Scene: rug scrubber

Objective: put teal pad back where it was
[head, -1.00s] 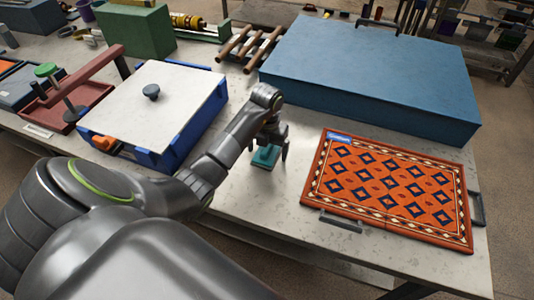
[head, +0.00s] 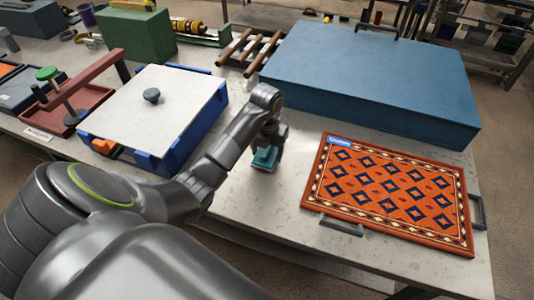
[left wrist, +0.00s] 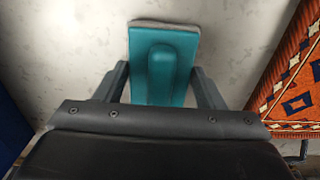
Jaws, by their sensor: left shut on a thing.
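The teal pad (head: 264,159) is on or just above the light worktop, between the white-lidded blue box and the patterned rug. My left gripper (head: 268,151) is over it, pointing down, with its fingers closed on the pad's grip. In the left wrist view the teal pad (left wrist: 163,62) shows a raised rounded grip and a pale layer along its far edge, with a finger on each side. I cannot tell whether its underside touches the worktop. My right gripper is not in view.
The orange patterned rug (head: 390,190) lies right of the pad, with grey clamps at its edges. The blue box with a white lid (head: 160,105) stands left. A large blue block (head: 370,80) and a wooden rack (head: 250,50) are behind. Bare worktop surrounds the pad.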

